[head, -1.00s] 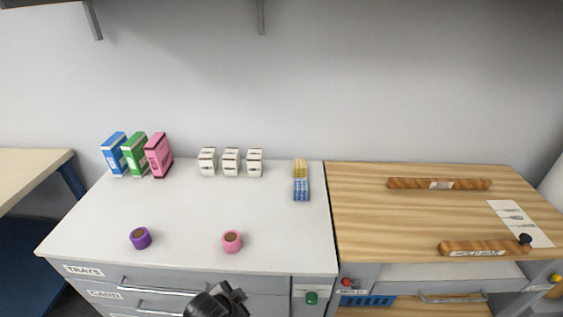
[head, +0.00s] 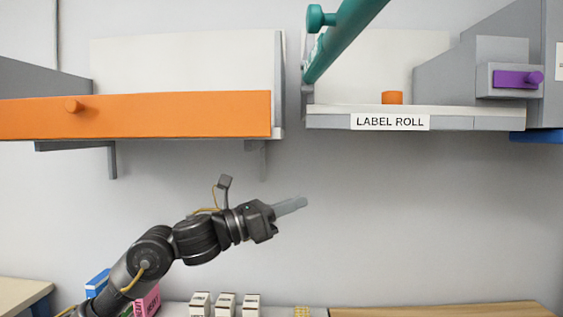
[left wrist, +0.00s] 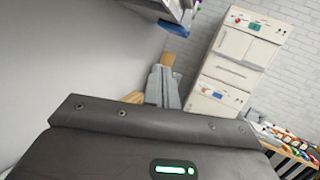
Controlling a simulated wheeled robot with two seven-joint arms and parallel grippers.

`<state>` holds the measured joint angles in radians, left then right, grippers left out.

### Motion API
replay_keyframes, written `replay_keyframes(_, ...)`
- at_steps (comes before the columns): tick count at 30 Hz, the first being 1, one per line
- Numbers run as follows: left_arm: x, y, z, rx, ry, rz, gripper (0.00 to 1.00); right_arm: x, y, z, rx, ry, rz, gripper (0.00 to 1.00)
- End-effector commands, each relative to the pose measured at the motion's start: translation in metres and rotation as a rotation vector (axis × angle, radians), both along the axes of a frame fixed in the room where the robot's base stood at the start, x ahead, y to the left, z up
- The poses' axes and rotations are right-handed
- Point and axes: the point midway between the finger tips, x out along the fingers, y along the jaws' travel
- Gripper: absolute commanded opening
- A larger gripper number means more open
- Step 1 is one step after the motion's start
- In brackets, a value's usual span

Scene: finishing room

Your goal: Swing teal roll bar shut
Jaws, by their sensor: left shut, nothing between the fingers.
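The teal roll bar (head: 346,40) is swung out from the left end of the label roll shelf (head: 460,122). It slants up and toward me, and its far end runs out of the top of the head view. A teal knob (head: 317,17) sticks out from its left side. My left gripper (head: 304,202) is shut and empty, below and left of the bar and apart from it. Its closed fingers (left wrist: 164,88) also show in the left wrist view. The bar is not visible in the left wrist view. My right gripper is out of view.
An orange front panel (head: 170,115) with a knob closes the left shelf. An orange roll (head: 392,98) sits on the label roll shelf, with a purple handle (head: 515,79) at its right. White boxes (head: 225,304) stand on the counter below. The wall space between is clear.

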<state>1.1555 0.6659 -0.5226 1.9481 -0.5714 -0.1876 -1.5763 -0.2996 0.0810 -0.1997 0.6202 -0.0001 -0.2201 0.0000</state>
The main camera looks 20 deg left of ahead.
Motion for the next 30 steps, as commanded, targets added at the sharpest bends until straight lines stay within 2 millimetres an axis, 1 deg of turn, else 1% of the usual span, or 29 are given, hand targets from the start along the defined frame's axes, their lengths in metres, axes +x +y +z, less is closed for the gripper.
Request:
replay_keyframes(1, -0.014, 0.006, 0.040, 0.106, -0.152, -0.005, 0.00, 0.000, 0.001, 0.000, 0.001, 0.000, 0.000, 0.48)
replay_keyframes(2, -0.022, 0.009, 0.059, 0.169, -0.236, -0.009, 0.00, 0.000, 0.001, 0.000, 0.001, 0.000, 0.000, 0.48)
replay_keyframes(3, -0.036, 0.013, 0.084, 0.252, -0.349, -0.013, 0.00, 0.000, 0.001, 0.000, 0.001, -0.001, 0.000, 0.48)
replay_keyframes(5, -0.058, 0.021, 0.118, 0.370, -0.512, -0.017, 0.00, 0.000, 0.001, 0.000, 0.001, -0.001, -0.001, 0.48)
replay_keyframes(6, -0.074, 0.028, 0.140, 0.444, -0.617, -0.015, 0.00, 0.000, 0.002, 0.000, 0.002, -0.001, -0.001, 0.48)
replay_keyframes(8, -0.099, 0.039, 0.168, 0.546, -0.763, -0.012, 0.00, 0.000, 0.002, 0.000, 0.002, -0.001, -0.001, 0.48)
replay_keyframes(9, -0.117, 0.046, 0.185, 0.606, -0.855, -0.009, 0.00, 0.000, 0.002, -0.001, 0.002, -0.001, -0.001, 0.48)
replay_keyframes(11, -0.142, 0.057, 0.206, 0.687, -0.977, -0.004, 0.00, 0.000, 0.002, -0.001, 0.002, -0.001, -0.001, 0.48)
replay_keyframes(12, -0.158, 0.064, 0.218, 0.732, -1.049, -0.002, 0.00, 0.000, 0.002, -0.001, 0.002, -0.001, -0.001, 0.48)
replay_keyframes(15, -0.193, 0.080, 0.240, 0.820, -1.196, 0.007, 0.00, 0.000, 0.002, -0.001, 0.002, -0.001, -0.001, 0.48)
replay_keyframes(16, -0.201, 0.084, 0.245, 0.840, -1.230, 0.010, 0.00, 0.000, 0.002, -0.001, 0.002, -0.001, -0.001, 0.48)
replay_keyframes(18, -0.217, 0.090, 0.252, 0.877, -1.295, 0.011, 0.00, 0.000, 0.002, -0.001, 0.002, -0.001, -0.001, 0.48)
replay_keyframes(21, -0.232, 0.097, 0.259, 0.906, -1.349, 0.014, 0.00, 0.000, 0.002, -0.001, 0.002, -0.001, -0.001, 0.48)
replay_keyframes(26, -0.238, 0.099, 0.261, 0.918, -1.373, 0.015, 0.00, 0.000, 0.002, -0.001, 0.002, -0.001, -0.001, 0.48)
replay_keyframes(30, -0.235, 0.093, 0.262, 0.918, -1.373, 0.013, 0.00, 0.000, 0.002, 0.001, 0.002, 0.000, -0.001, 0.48)
